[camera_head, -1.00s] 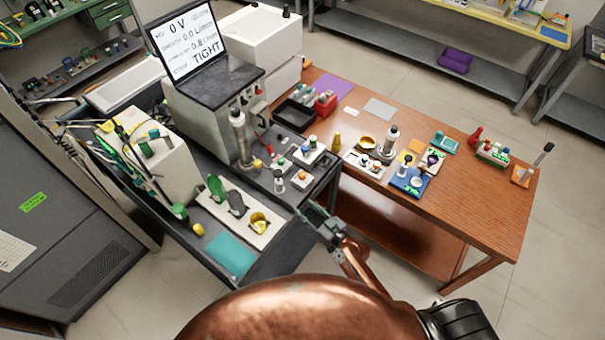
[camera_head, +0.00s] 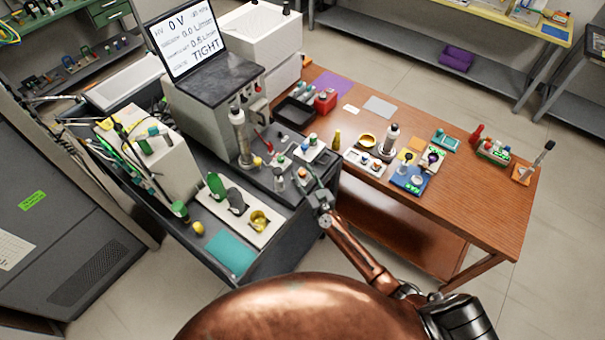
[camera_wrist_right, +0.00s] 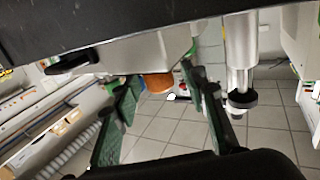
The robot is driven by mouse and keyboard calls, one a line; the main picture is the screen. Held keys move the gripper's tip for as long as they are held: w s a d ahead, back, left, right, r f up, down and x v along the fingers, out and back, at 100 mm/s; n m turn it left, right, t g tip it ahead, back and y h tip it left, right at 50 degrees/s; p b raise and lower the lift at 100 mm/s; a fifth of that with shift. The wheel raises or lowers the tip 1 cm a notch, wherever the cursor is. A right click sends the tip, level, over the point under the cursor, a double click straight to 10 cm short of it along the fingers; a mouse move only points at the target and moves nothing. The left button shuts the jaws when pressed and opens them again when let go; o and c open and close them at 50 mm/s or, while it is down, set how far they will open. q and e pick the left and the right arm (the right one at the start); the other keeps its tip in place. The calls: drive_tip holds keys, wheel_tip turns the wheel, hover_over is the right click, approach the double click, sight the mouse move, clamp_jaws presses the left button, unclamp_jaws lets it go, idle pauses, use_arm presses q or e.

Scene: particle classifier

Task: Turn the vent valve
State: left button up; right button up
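My right gripper (camera_head: 309,176) reaches from the lower right over the front edge of the dark cart, near the small fittings beside the cylinder column. In the right wrist view its two green-padded fingers (camera_wrist_right: 165,115) stand wide apart with nothing held. An orange-brown round knob (camera_wrist_right: 158,82) shows between and beyond the fingers, under a grey housing, apart from both. I cannot tell for sure whether this knob is the vent valve. In the head view the gripper partly hides the fittings around it. My left gripper is not in view.
A metal column (camera_head: 240,138) stands left of the gripper; it may be the shiny cylinder (camera_wrist_right: 240,60) in the wrist view. A screen (camera_head: 185,38) reads "TIGHT". A white tray (camera_head: 238,214) holds green and yellow items. A wooden table (camera_head: 470,205) with small parts is right.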

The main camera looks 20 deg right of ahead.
drive_tip(key=shift+w, duration=0.3)
drive_tip(key=shift+c, duration=0.7)
clamp_jaws()
